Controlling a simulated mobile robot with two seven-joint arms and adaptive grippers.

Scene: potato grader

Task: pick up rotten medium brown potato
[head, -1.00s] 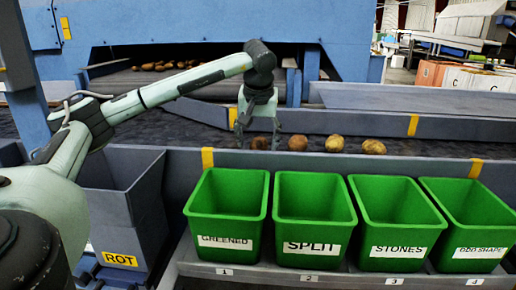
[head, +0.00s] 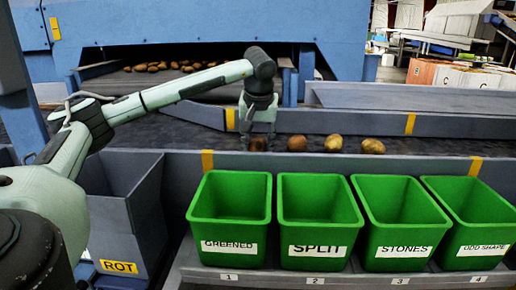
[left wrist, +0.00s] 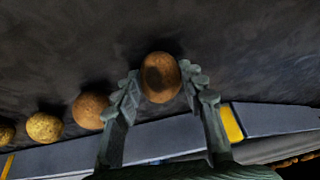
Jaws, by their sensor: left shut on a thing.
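The rotten brown potato (left wrist: 160,77), with a large dark patch, sits between the fingers of my left gripper (left wrist: 158,85) in the left wrist view. The fingers are shut on its two sides. In the head view the left gripper (head: 259,139) points down at the belt, and the potato (head: 257,144) is partly hidden by the fingers. It is at or just above the dark belt; I cannot tell which. My right gripper is not in view.
Three more potatoes lie to the right on the belt (head: 440,149): a brown one (head: 297,143) and two yellowish ones (head: 333,143) (head: 373,146). Several green bins, such as GREENED (head: 229,246), stand in front. A grey ROT bin (head: 120,250) is at left.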

